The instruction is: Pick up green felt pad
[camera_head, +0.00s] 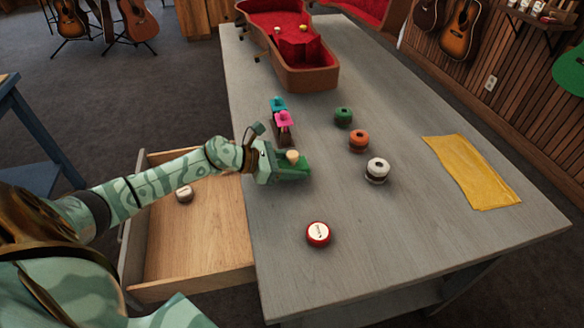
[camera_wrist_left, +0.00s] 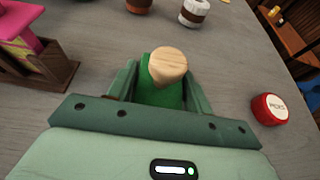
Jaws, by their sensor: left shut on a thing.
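The green felt pad (camera_wrist_left: 160,93) with a round wooden knob (camera_wrist_left: 168,64) on top sits between the two fingers of my left gripper (camera_wrist_left: 157,88) in the left wrist view. In the head view the green pad (camera_head: 291,170) and its pale knob show at the end of my left arm, over the near left part of the grey table. My left gripper (camera_head: 284,168) is shut on it. The fingers hide the pad's sides, and I cannot tell whether its underside touches the table. My right gripper is not in view.
A wooden holder (camera_head: 282,134) with pink and teal pieces stands just beyond my gripper. Green (camera_head: 343,116), orange (camera_head: 358,141) and white (camera_head: 377,171) round items are to the right. A red tin (camera_head: 318,233) is nearer. An open drawer (camera_head: 195,245) lies below my arm.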

